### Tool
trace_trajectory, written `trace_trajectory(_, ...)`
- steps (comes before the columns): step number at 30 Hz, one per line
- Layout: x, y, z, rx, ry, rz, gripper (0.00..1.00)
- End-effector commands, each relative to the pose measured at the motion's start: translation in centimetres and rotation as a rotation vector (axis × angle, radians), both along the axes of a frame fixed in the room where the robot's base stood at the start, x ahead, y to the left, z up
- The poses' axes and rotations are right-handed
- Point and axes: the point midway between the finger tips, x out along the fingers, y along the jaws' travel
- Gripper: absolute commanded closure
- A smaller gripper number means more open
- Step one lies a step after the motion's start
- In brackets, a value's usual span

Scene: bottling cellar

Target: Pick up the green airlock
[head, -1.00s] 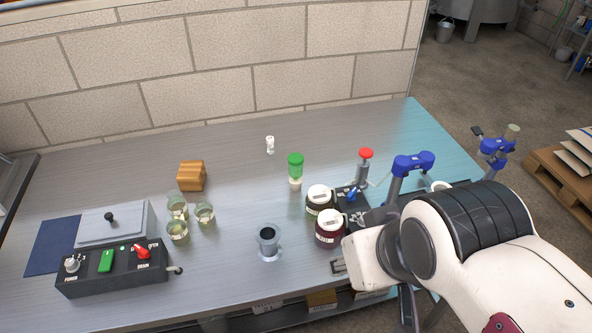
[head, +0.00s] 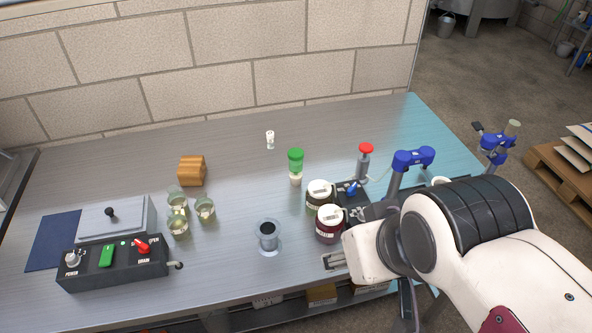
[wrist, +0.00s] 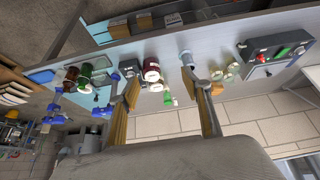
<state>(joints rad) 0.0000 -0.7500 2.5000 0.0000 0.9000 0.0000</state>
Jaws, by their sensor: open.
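The green airlock (head: 296,161), a green-topped piece with a pale lower part, stands upright on the metal bench near its middle. In the wrist view, which is upside down, the airlock (wrist: 168,97) shows small and some way off, between my fingers. My gripper (wrist: 157,68) is open, with two fingers set wide apart and nothing between them. In the head view my white and black arm is at the right and mostly hides the gripper. The gripper is apart from the airlock.
Bare bench lies between.

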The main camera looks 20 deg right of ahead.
Motion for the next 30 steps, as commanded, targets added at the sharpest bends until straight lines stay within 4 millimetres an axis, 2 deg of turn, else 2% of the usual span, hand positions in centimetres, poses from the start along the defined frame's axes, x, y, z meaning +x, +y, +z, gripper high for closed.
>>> trace_trajectory(5,0.4,0.2,0.2,0.013,-0.006,-0.009,0.52)
trace_trajectory(11,3.0,1.4,1.0,0.09,-0.043,-0.066,0.52)
trace_trajectory(17,7.9,3.6,2.6,0.242,-0.11,-0.186,0.52)
trace_trajectory(30,19.9,8.0,6.0,0.652,-0.236,-0.527,0.52)
